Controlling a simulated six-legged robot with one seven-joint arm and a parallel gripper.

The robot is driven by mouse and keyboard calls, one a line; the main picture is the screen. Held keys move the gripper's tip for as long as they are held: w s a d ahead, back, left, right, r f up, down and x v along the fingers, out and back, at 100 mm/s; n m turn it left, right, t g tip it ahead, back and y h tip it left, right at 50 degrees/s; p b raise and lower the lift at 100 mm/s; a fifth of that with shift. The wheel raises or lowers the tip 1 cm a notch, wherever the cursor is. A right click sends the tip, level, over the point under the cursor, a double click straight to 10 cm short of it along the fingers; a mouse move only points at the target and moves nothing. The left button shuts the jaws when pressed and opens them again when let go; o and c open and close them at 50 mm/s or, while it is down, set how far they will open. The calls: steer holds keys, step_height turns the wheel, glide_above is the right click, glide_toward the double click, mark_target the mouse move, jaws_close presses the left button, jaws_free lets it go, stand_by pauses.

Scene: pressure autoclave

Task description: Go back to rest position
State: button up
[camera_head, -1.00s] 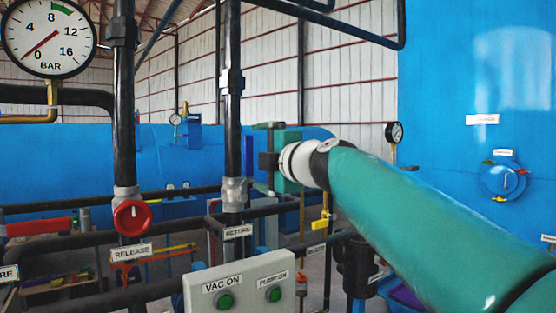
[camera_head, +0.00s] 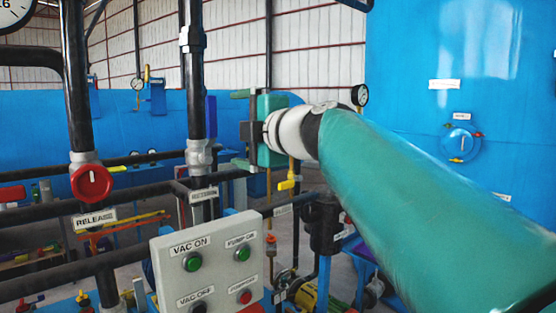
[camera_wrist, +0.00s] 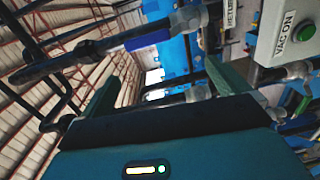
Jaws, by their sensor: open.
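My gripper (camera_head: 240,129) is in the middle of the head view, at the end of my green arm, which reaches in from the lower right. Its two green fingers are spread apart, one above the other, with nothing between them. It appears just right of the black vertical pipe (camera_head: 196,110) marked RETURN; whether it touches the pipe cannot be told. In the wrist view my gripper (camera_wrist: 165,85) also shows open, its fingers apart, with dark pipes and blue shapes beyond.
A red valve knob (camera_head: 91,183) is at left, above a RELEASE label. A grey control box (camera_head: 215,265) with green and red buttons stands below my gripper. Horizontal black pipes cross the lower left.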

steer(key=s+d+f+m+g+h, duration=0.2)
steer(key=s+d+f+m+h, duration=0.2)
steer(key=s+d+f+m, duration=0.4)
steer(key=s+d+f+m+g+h, duration=0.2)
steer(key=s+d+f+m+h, duration=0.2)
steer(key=f, duration=1.4)
steer(key=s+d+f+m+g+h, duration=0.2)
steer(key=s+d+f+m+h, duration=0.2)
steer(key=s+d+f+m, duration=0.7)
steer(key=d+f+m, duration=0.2)
steer(key=d+m, duration=0.1)
steer(key=shift+s+d+f+g, duration=0.2)
steer(key=shift+s+f+g, duration=0.1)
steer(key=shift+f+g, duration=0.1)
